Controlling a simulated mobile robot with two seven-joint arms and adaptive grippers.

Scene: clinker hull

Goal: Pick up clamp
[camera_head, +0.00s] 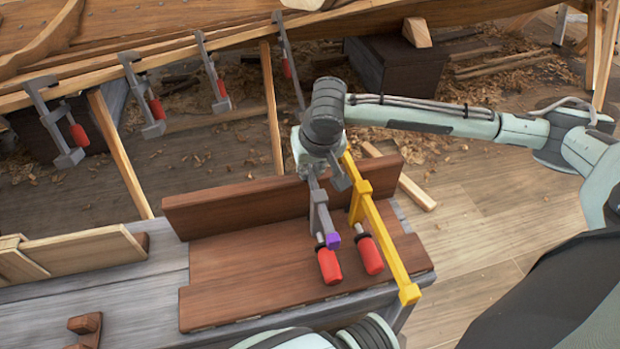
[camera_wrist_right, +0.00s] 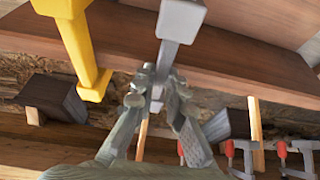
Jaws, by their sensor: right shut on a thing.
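A grey clamp (camera_head: 319,212) with a red handle and a purple patch hangs at the upright plank on the bench. My right gripper (camera_head: 312,172) comes down from above and is shut on the clamp's upper bar. In the right wrist view the gripper's fingers (camera_wrist_right: 158,92) close around the grey bar of the clamp (camera_wrist_right: 180,20). A yellow clamp (camera_head: 382,232) with a red handle stands just to the right, close beside the gripper. It also shows in the right wrist view (camera_wrist_right: 78,42). My left gripper is not in view.
The bench (camera_head: 150,275) carries a flat brown board (camera_head: 235,285) and the upright plank (camera_head: 235,205). Several grey clamps with red handles hang along the hull's edge (camera_head: 150,60) at the back left. Wood pieces lie at the left. The floor on the right is mostly clear.

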